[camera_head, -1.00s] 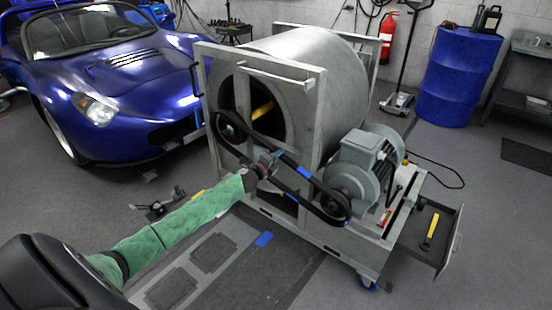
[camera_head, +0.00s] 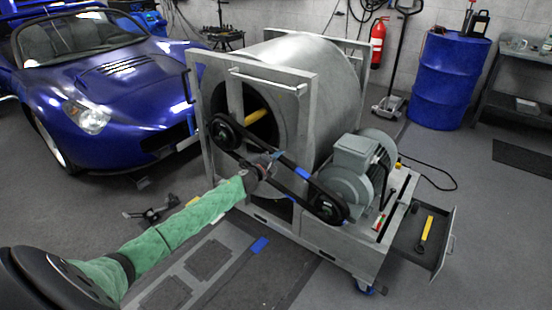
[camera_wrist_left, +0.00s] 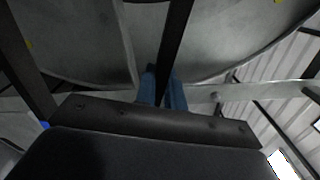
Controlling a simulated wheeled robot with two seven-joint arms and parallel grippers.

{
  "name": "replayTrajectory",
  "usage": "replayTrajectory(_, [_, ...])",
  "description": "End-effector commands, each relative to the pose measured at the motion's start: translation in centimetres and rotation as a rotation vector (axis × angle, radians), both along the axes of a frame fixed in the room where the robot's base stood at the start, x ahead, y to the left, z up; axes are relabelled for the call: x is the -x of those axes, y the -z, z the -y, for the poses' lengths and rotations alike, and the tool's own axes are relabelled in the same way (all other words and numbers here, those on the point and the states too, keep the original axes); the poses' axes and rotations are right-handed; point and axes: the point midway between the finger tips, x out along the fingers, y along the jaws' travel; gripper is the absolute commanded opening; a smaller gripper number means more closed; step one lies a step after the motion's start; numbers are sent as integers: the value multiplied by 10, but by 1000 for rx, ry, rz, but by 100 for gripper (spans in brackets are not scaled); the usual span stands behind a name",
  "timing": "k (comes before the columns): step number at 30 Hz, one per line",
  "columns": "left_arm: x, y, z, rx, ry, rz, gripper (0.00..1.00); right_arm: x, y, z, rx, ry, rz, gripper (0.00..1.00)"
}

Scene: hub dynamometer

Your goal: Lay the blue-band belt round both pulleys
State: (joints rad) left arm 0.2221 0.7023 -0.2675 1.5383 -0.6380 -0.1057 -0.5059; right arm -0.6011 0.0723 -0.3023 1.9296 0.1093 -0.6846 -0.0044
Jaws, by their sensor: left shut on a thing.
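The black belt (camera_head: 290,166) has a blue band (camera_head: 302,174) on its upper run. It slants from the upper left pulley (camera_head: 224,132) on the drum's shaft to the lower right pulley (camera_head: 328,207) by the grey motor. It appears to loop around both; I cannot tell whether it sits fully in them. My left gripper (camera_head: 266,166) is at the belt's middle, between the pulleys, shut on the belt. In the left wrist view, the blue fingertips (camera_wrist_left: 163,88) close on the dark belt strand (camera_wrist_left: 175,45). My right gripper is not in view.
The steel drum (camera_head: 320,80) stands in a grey frame (camera_head: 310,110) behind the belt. The grey motor (camera_head: 355,165) is at right. An open drawer (camera_head: 425,240) holding a yellow-handled tool juts out right. A blue car (camera_head: 110,90) stands left. The floor in front is partly clear.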

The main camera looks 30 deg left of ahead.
Motion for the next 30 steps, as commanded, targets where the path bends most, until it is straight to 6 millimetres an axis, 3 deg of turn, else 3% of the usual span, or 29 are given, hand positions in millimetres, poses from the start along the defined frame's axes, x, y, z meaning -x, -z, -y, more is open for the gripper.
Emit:
replayTrajectory(25, [1, 4, 0, 0, 0, 0, 0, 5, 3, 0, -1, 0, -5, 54])
replayTrajectory(27, [1, 4, 0, 1, 0, 0, 20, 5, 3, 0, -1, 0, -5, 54])
replayTrajectory(30, [1, 4, 0, 0, 0, 0, 36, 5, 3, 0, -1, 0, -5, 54])
